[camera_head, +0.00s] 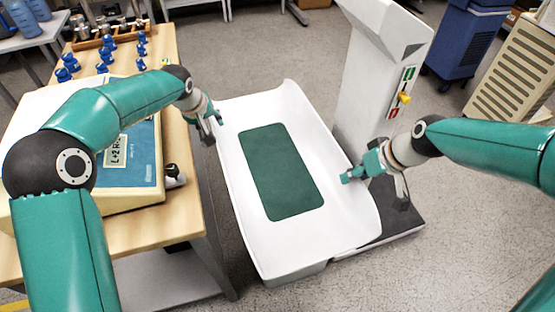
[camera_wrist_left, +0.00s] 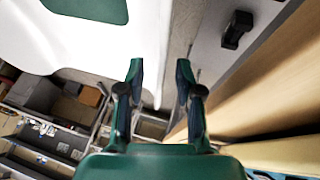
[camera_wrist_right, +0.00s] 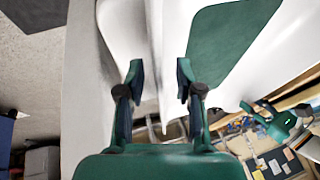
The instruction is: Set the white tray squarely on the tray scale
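The white tray (camera_head: 240,185), a long shallow trough with a green mat (camera_head: 280,170) in it, lies over the base of the tray scale (camera_head: 405,224). The tray hides most of the base, so I cannot tell whether it sits squarely. The scale's white column (camera_head: 370,80) rises beside the tray's right side. My left gripper (camera_head: 216,118) is open at the tray's left rim; its parted fingers show in the left wrist view (camera_wrist_left: 158,75). My right gripper (camera_head: 346,178) is open at the right rim, with white tray wall between and beyond its fingers in the right wrist view (camera_wrist_right: 159,75).
A wooden table (camera_head: 180,205) stands close on the left with a large pale device (camera_head: 140,165) and several blue pieces (camera_head: 104,55). A blue cabinet (camera_head: 465,40) and a beige slatted unit (camera_head: 510,75) stand back right. Grey floor is clear in front.

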